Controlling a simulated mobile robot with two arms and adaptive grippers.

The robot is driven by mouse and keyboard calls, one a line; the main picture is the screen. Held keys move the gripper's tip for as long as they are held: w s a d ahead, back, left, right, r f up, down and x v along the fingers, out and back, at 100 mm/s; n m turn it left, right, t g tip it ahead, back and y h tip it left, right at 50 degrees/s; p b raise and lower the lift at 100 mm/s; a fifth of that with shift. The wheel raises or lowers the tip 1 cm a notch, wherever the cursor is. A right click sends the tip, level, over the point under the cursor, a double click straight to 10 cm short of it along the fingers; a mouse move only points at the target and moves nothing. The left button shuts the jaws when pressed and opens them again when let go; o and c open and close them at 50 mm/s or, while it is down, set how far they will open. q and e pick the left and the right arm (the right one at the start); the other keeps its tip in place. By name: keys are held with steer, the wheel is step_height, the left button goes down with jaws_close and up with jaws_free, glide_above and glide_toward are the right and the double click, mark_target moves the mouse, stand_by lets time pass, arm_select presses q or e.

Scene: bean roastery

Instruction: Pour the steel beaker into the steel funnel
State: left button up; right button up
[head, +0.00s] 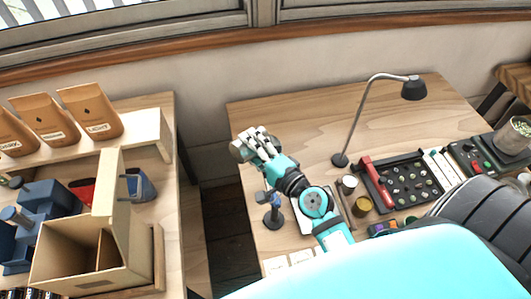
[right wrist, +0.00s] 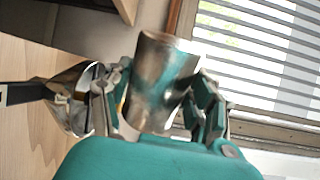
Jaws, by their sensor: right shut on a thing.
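My right gripper (head: 262,143) is shut on the steel beaker (right wrist: 158,80), with its fingers on both sides of the beaker's wall. The steel funnel (right wrist: 72,98) is beside the gripper there, on a dark holder arm, below the beaker. I cannot make out the beaker's contents or any stream. My left gripper is out of view.
A desk lamp (head: 375,110), a black tray of samples (head: 405,185) and small cups (head: 349,184) stand on the right table (head: 290,115). Paper bags (head: 90,112) and a tan box (head: 85,262) occupy the left table. A gap separates the tables.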

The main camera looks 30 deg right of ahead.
steer(key=shift+d+r, duration=0.15)
steer(key=shift+s+a+r+m, duration=0.1)
steer(key=shift+a+r+m, duration=0.1)
steer(key=shift+m, duration=0.1)
steer(key=shift+w+d+p, duration=0.2)
steer(key=shift+d+p, duration=0.15)
steer(key=shift+p, duration=0.05)
steer(key=shift+s+a+m, duration=0.15)
steer(key=shift+a+m, duration=0.05)
steer(key=shift+m, duration=0.2)
